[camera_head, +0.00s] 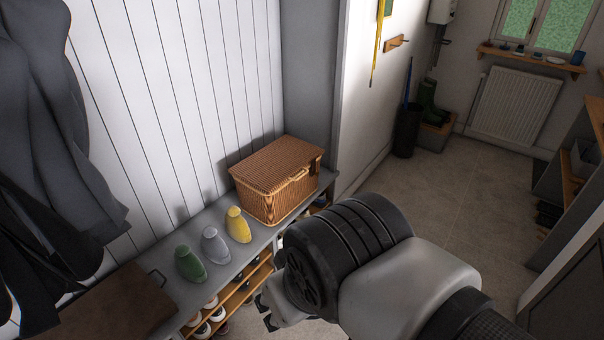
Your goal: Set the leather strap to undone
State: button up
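A wicker basket (270,195) with a closed lid stands on the grey bench against the panelled wall. A light handle (299,174) shows at its front. A small dark strip (315,164) near the right end of the lid may be the leather strap; it is too small to tell whether it is fastened. My gripper (264,311) is in front of the bench, low and nearer the camera, apart from the basket. My arm hides much of it, so its opening is unclear.
Shoes (203,330) sit on the shelves below. Dark coats (50,150) hang at left. The tiled floor (455,195) at right is clear.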

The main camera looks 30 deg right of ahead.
aim_at(313, 164)
jog(key=i+l, duration=0.8)
jog(key=i, duration=0.15)
jog(key=i+l, duration=0.85)
jog(key=i+z, duration=0.05)
jog(key=i, duration=0.05)
